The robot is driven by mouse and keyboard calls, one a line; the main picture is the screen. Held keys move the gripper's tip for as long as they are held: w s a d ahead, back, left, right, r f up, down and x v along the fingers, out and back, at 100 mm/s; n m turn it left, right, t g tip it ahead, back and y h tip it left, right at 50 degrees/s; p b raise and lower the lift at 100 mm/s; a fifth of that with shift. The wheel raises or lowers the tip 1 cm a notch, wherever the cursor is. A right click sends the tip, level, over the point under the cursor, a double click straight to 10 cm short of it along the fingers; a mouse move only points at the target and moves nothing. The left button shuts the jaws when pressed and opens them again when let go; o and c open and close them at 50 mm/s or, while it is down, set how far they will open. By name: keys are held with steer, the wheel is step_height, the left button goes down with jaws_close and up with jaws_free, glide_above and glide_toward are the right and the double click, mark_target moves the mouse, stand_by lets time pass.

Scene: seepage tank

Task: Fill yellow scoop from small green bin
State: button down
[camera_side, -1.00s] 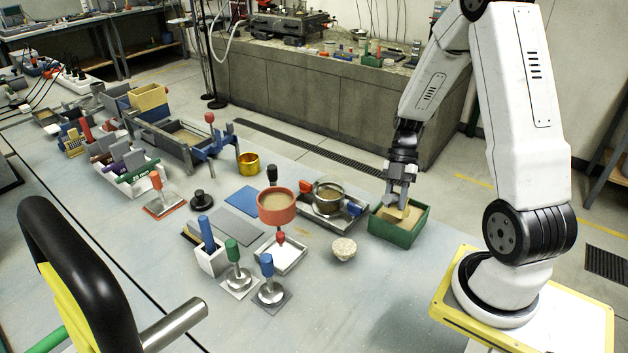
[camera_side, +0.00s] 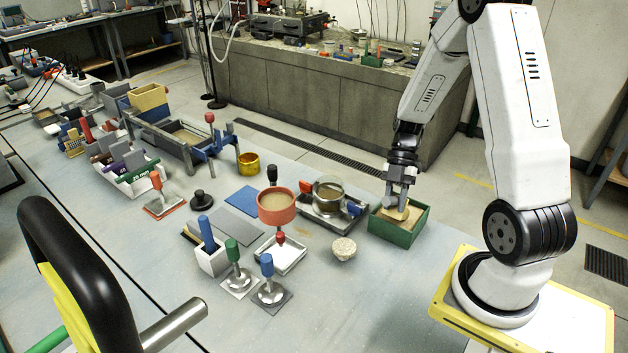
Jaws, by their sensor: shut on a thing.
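The small green bin (camera_side: 420,235) stands on the table in front of my base, with tan sandy material inside. My gripper (camera_side: 397,203) points down over the back left part of the bin. It is shut on the yellow scoop (camera_side: 396,214), which shows as a small yellowish shape at the sand, inside the bin's walls. The fingers hide part of the scoop. I cannot tell how much sand it holds.
Left of the bin are a grey tray with a metal pot (camera_side: 328,195), a red bowl of sand (camera_side: 276,208) and a pale rough lump (camera_side: 343,248). Colour-handled tampers (camera_side: 268,289) stand further left. The table front is clear near my base.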

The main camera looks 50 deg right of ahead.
steer(key=shift+f, duration=0.2)
stand_by(0.4)
steer(key=shift+d+f, duration=0.15)
steer(key=shift+d, duration=1.55)
stand_by(5.7)
